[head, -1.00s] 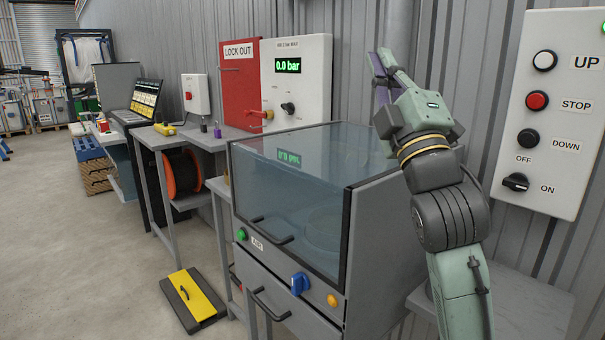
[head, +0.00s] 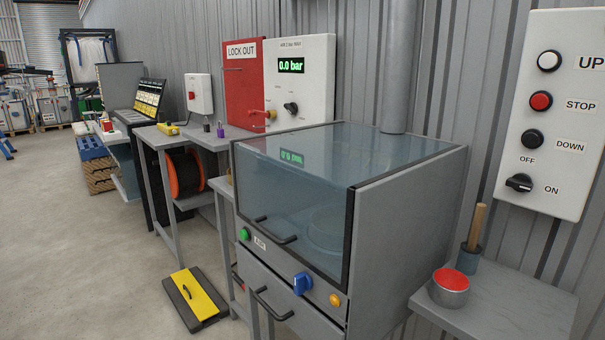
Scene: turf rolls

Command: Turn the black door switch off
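The black door switch (head: 519,183) is a rotary knob low on the white door control panel (head: 545,70) on the wall at the right. OFF is printed above it and ON to its lower right. Its pointer seems to lie tilted toward the ON side, but the knob is small and I cannot be sure. Above it on the panel are a white UP button (head: 550,61), a red STOP button (head: 541,100) and a black DOWN button (head: 532,139). My gripper and arm are out of the head view.
A grey machine with a glass lid (head: 408,220) stands in the middle, left of the panel. A grey side table (head: 520,310) below the panel holds a red-topped tin (head: 450,289) and a wooden-handled tool in a cup (head: 468,259). Floor at left (head: 90,270) is clear.

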